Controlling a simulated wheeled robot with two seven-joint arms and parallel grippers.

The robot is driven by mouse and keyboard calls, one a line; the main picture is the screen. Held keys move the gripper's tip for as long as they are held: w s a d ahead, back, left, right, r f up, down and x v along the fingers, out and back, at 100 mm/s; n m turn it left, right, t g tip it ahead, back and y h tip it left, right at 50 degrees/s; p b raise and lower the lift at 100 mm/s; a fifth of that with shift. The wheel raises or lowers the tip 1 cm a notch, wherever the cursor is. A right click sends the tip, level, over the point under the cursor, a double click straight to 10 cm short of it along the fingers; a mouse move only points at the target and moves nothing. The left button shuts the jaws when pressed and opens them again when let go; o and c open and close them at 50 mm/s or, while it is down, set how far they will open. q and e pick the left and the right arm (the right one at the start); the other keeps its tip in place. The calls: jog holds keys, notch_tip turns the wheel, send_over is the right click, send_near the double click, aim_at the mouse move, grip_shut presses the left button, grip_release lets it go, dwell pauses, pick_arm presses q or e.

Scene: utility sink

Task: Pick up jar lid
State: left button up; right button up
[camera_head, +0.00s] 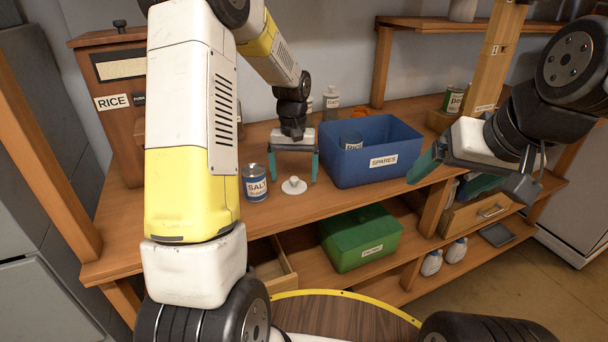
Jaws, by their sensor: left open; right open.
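A small white jar lid (294,187) with a raised knob lies flat on the wooden counter, near its front edge. My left gripper (294,180) is open above the lid, with one green finger to each side of it; whether the fingertips reach down to the counter I cannot tell. My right gripper (475,182) is open and empty at the right, in front of the counter. Part of my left arm crosses the left half of the view.
A blue SPARES bin (348,174) stands just right of the lid. A SALT can (255,184) stands close on its left. A RICE dispenser (112,121) is at the far left. A green box (341,252) sits on the lower shelf, near an open drawer (281,276).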

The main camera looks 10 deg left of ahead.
pick_arm(q)
notch_tip(320, 180, down, 2)
jog(key=shift+f, duration=0.1)
jog(key=c, duration=1.4)
